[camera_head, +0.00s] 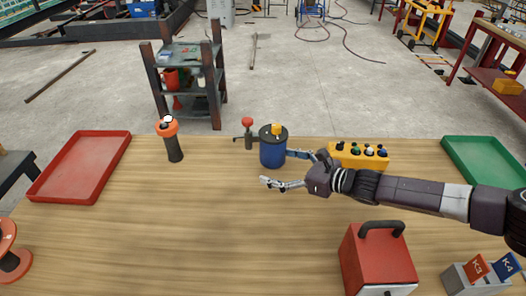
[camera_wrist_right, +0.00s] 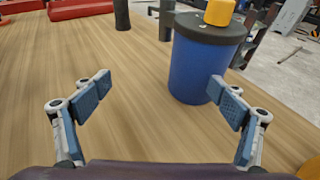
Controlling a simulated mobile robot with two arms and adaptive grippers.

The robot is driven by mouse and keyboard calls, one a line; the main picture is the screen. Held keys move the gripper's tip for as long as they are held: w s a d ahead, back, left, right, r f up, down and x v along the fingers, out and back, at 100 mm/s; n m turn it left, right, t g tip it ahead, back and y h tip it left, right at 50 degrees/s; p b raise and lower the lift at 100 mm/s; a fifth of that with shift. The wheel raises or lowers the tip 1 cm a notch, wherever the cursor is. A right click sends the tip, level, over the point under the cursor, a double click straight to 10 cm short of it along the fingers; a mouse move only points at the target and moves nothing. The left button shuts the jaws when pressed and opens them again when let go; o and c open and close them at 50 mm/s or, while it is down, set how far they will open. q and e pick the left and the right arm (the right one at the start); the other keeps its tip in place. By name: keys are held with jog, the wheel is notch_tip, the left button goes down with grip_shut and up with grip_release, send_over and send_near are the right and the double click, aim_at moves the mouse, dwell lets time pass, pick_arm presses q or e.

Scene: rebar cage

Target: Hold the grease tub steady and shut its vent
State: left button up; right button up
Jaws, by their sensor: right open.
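The grease tub (camera_head: 273,150) is a blue cylinder with a dark lid and a yellow vent knob (camera_head: 276,129) on top. It stands upright near the far edge of the table. In the right wrist view the tub (camera_wrist_right: 198,68) is at the upper right, with its yellow knob (camera_wrist_right: 219,12) at the top edge. My right gripper (camera_head: 275,168) is open, its fingers spread, just in front and right of the tub. In the wrist view its right finger overlaps the tub's lower right side; I cannot tell whether they touch. No left gripper shows.
A red-knobbed stand (camera_head: 248,133) is close left of the tub. An orange-topped black flashlight (camera_head: 172,142) stands further left. A yellow block with knobs (camera_head: 358,156) is behind my right arm. A red box (camera_head: 378,262) stands at the front right. The table's middle left is clear.

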aim_at(260, 169)
jog(key=b+x, duration=0.1)
jog(key=x, duration=0.1)
jog(key=b+x, duration=0.2)
jog(key=x, duration=0.1)
jog(key=shift+f, duration=0.25)
jog(key=shift+b+x, duration=0.4)
jog(key=shift+x, duration=0.55)
jog(key=shift+r, duration=0.2)
grip_shut()
jog(key=c, duration=0.9)
grip_release()
